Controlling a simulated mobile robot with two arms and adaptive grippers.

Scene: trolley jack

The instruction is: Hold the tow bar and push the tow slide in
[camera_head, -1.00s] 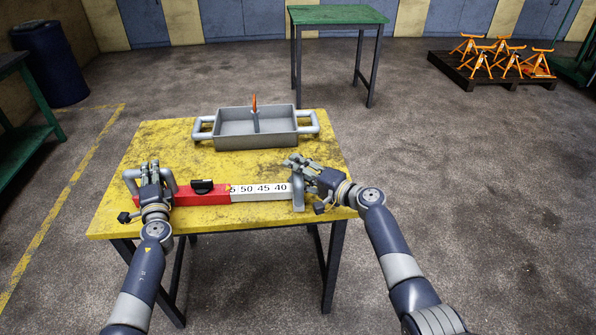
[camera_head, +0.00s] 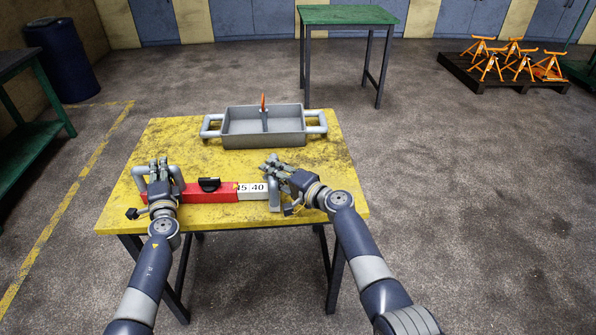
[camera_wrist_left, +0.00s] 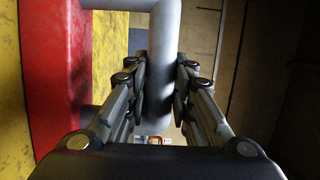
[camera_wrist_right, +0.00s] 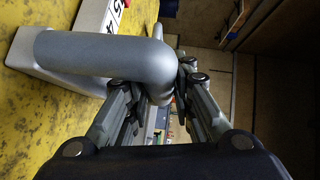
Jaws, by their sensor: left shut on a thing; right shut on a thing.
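The red tow bar (camera_head: 222,193) lies on the yellow table, with a black knob (camera_head: 209,184) on top. The white tow slide (camera_head: 252,190) sticks out of its right end, with the numbers 45 and 40 showing. My left gripper (camera_head: 160,172) is shut on the grey handle at the bar's left end; this handle (camera_wrist_left: 162,60) stands between the fingers in the left wrist view. My right gripper (camera_head: 274,168) is shut on the grey handle at the slide's right end; this handle (camera_wrist_right: 110,52) fills the upper left of the right wrist view.
A grey tray (camera_head: 236,140) with side handles and an orange upright piece stands at the back of the yellow table (camera_head: 190,148). A green table (camera_head: 350,15) and orange stands (camera_head: 515,60) are far behind. Table surface between bar and tray is clear.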

